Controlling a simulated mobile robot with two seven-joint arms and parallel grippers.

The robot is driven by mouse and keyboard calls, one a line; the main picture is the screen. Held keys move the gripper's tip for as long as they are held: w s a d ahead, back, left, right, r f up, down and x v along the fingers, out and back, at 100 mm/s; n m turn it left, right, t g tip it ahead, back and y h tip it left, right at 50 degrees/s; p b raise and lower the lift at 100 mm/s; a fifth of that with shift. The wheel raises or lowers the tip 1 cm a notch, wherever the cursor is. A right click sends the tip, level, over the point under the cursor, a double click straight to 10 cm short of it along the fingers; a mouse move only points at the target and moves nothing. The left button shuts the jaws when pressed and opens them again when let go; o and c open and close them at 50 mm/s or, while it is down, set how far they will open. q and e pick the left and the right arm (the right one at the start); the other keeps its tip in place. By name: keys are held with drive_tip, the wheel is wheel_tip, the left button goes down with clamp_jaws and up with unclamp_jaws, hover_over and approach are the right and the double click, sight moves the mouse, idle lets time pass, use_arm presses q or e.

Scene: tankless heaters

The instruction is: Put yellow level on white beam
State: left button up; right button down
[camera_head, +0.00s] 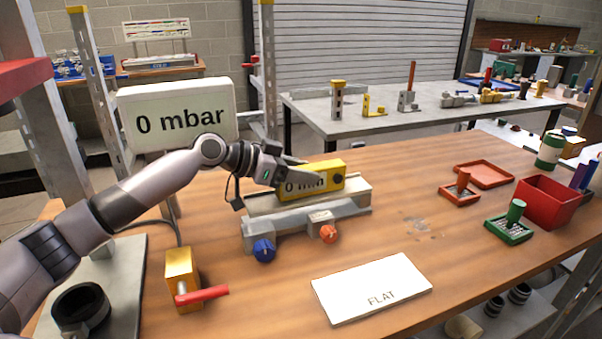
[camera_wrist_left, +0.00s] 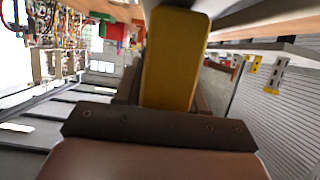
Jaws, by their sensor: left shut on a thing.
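The yellow level (camera_head: 329,174) has a pale window reading "0 mm" and a dark round mark at its right end. It lies along the top of the white beam (camera_head: 357,189), which rests on a grey base with blue and orange knobs. I cannot tell whether the level touches the beam or is just above it. My left gripper (camera_head: 287,174) is shut on the level from the left and back and covers part of it. The level also fills the middle of the left wrist view (camera_wrist_left: 175,60). My right gripper is out of view.
A white "FLAT" plate (camera_head: 371,288) lies in front. A gold block with a red handle (camera_head: 182,279) and a "0 mbar" display (camera_head: 178,112) stand left. A red bin (camera_head: 546,203) and small orange and green trays are at the right. The wooden table's middle right is clear.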

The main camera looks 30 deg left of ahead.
use_arm(q)
drive_tip(key=shift+f, duration=0.1)
drive_tip(key=shift+f, duration=0.1)
drive_tip(key=o, duration=1.1)
drive_tip(key=shift+o, duration=0.2)
drive_tip(key=shift+s+a, duration=0.2)
drive_tip(key=shift+a, duration=0.05)
drive_tip(key=b+v, duration=0.1)
drive_tip(key=v, duration=0.5)
drive_tip(key=shift+s+a+r, duration=0.2)
drive_tip(key=shift+s+r, duration=0.15)
drive_tip(key=shift+r, duration=0.05)
